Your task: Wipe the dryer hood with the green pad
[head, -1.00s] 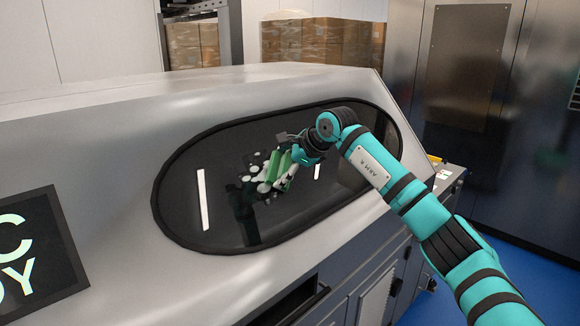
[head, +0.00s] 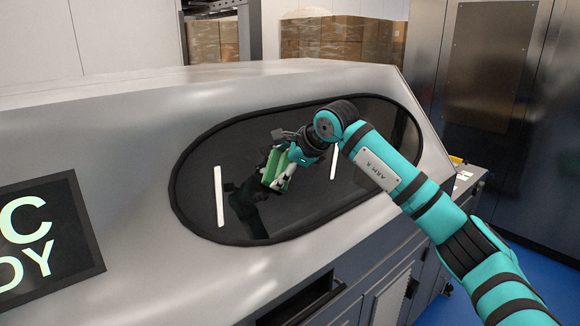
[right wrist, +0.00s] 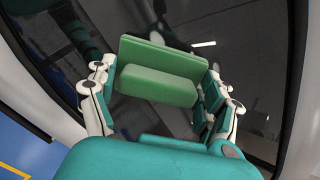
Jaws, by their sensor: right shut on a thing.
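The dryer hood (head: 120,125) is a large pale metal casing with a sloped front. A dark oval window (head: 375,135) with a black rim is set in that front. My right gripper (head: 279,172) is over the middle of the window, shut on the green pad (head: 272,166). In the right wrist view the pad (right wrist: 160,54) shows as a flat plate with a thicker block, and the fingers hold the block from both sides. The plate is at or very near the glass; I cannot tell if it touches. My left gripper is out of view.
A dark display panel (head: 45,240) is at the left of the hood. An open drawer or slot (head: 300,300) is below the window. Boxes (head: 340,40) stand behind the hood, and a steel cabinet (head: 500,60) stands at the right.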

